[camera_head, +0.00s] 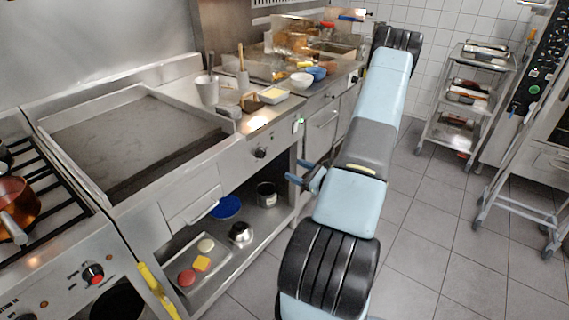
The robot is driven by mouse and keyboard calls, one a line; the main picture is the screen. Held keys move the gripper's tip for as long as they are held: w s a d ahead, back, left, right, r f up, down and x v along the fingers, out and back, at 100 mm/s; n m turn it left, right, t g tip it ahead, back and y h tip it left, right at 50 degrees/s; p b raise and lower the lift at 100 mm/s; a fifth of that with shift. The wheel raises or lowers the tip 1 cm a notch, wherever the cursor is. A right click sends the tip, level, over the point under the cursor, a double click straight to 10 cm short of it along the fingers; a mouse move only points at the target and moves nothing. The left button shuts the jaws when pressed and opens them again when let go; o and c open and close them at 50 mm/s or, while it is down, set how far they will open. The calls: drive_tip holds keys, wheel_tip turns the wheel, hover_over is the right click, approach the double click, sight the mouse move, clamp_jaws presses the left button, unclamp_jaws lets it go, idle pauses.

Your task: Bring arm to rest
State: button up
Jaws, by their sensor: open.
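My arm, light blue with black joints, stretches from the bottom middle of the head view up toward the back. My gripper (294,170) shows partly at the left side of the arm, in front of the counter's edge. Its two bluish fingers point left and are apart, with nothing seen between them. The rest of the gripper is hidden behind the arm. The fingers appear clear of the counter front, though the exact gap cannot be told.
A griddle (130,140) and a stove with a copper pan (16,205) stand at left. The counter holds a white bowl (302,80) and a metal pot (207,90). A shelf below bears a tray (187,256). A trolley (462,110) stands at right; the floor (425,235) between is clear.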

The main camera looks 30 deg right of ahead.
drive_tip(key=shift+r, duration=0.1)
drive_tip(key=s+a+r+n+g+y, duration=0.2)
drive_tip(key=a+r+n+g+y, duration=0.1)
drive_tip(key=a+r+n+g, duration=0.55)
drive_tip(key=s+a+r+n+g+y, duration=0.25)
drive_tip(key=a+r+n+g, duration=0.5)
drive_tip(key=a+r, duration=0.6)
drive_tip(key=s+a+r+n+t+h, duration=0.2)
drive_tip(key=s+r+n+h, duration=0.4)
drive_tip(key=s+r, duration=0.2)
drive_tip(key=s+a+r+n+t+h, duration=0.2)
drive_tip(key=s+r+n+h, duration=0.3)
drive_tip(key=s+r+n, duration=0.2)
drive_tip(key=shift+s+r+n+t+h, duration=0.3)
drive_tip(key=shift+s+r+h, duration=0.05)
drive_tip(key=shift+r, duration=0.6)
